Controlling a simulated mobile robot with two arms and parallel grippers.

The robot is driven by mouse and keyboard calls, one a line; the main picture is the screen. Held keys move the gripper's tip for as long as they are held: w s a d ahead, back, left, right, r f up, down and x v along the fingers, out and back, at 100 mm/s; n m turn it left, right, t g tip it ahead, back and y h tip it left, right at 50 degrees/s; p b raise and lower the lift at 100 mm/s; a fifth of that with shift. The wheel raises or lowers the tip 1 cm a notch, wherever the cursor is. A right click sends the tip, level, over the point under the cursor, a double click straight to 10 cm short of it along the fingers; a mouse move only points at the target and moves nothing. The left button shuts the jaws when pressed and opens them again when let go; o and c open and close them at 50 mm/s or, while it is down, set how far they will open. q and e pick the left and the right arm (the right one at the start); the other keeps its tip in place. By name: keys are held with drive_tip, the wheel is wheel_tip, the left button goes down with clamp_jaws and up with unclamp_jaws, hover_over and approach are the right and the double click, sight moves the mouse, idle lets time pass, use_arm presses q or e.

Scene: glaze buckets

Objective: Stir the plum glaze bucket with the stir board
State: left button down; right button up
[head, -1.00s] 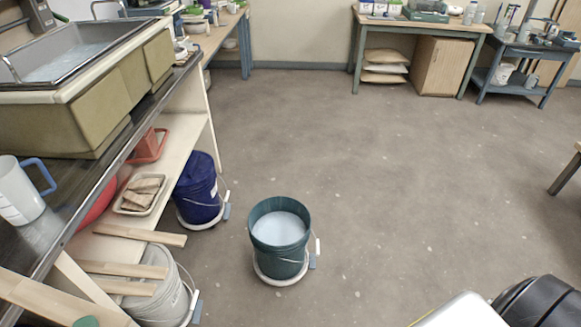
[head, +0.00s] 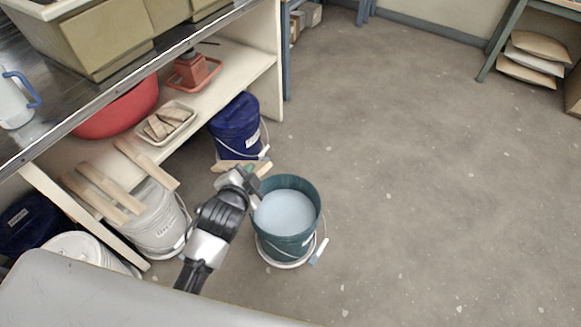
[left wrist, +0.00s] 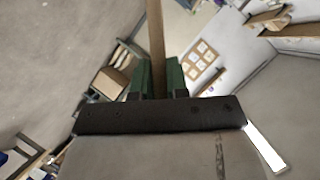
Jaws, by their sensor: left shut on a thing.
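My left gripper (head: 250,178) is shut on a wooden stir board (head: 265,168), just above and beside the rear left rim of the open teal bucket (head: 285,243). In the left wrist view the board (left wrist: 156,45) stands between the green fingertips (left wrist: 158,78). The teal bucket holds pale blue-white liquid (head: 286,212), and the board appears outside it. A dark blue bucket (head: 236,125) stands behind, by the shelf. No bucket can be read as plum: labels are too small. My right gripper is not in view.
More wooden boards (head: 108,188) lie by a white bucket (head: 158,222) at the left. The bench shelf (head: 225,75) holds a red bowl (head: 120,108) and a tray (head: 165,140). Floor to the right is clear.

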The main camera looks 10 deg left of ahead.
use_arm(q)
drive_tip(key=w+d+f+n+g+h+b, duration=0.25)
drive_tip(key=w+d+f+n+h, duration=0.2)
drive_tip(key=w, duration=0.25)
use_arm(e)
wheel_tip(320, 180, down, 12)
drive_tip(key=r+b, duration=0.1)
drive_tip(key=b, duration=0.7)
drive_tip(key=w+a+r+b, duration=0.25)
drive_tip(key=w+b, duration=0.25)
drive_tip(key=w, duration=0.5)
use_arm(q)
drive_tip(key=w+f+b, duration=0.2)
drive_tip(key=f+b, duration=0.1)
drive_tip(key=f, duration=0.9)
drive_tip(key=w+f+b, duration=0.3)
drive_tip(key=f+b, duration=0.1)
drive_tip(key=f, duration=0.9)
drive_tip(key=shift+w+a+f+m, duration=0.15)
drive_tip(key=shift+f+m, duration=0.15)
drive_tip(key=shift+m, duration=0.05)
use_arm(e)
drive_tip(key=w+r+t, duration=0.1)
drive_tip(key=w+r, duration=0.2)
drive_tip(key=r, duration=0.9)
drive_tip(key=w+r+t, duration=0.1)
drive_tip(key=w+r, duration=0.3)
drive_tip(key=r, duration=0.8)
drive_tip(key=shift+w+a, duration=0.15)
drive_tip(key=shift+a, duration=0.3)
